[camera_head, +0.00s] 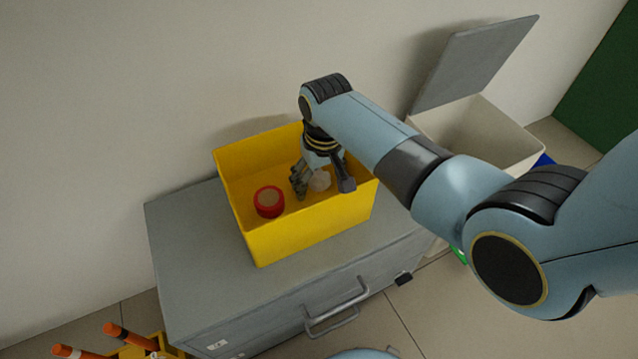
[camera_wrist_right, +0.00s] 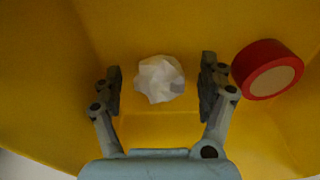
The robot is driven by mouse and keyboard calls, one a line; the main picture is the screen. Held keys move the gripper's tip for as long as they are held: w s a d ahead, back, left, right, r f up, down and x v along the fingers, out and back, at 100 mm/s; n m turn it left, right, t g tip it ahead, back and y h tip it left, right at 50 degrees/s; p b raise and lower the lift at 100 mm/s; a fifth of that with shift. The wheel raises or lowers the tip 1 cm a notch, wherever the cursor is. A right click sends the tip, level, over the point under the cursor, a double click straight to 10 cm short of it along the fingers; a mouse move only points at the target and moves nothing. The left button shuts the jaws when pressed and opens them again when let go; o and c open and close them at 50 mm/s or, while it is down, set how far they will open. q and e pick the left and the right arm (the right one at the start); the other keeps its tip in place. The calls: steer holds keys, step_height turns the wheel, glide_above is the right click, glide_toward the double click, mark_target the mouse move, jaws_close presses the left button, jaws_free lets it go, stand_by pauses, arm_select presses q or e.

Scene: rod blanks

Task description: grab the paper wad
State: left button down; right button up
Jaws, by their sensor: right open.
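The paper wad (camera_wrist_right: 160,79) is a crumpled white ball in the yellow bin (camera_head: 306,225). In the right wrist view it shows between the two fingers of my right gripper (camera_wrist_right: 160,90). The fingers are apart, with a gap on each side of the wad. In the head view the right gripper (camera_head: 322,186) reaches down into the bin, and the wad (camera_head: 320,181) shows pale between its fingers. The gripper is open, and I see no finger touching the wad. My left gripper is in neither view.
A red roll (camera_head: 269,201) with a tan face lies in the bin, left of the gripper. The bin stands on a grey drawer cabinet (camera_head: 185,235) against the wall. A pale container with a raised grey lid (camera_head: 474,62) stands at right.

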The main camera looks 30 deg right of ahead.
steer(key=c, duration=0.8)
steer(key=shift+r, duration=0.1)
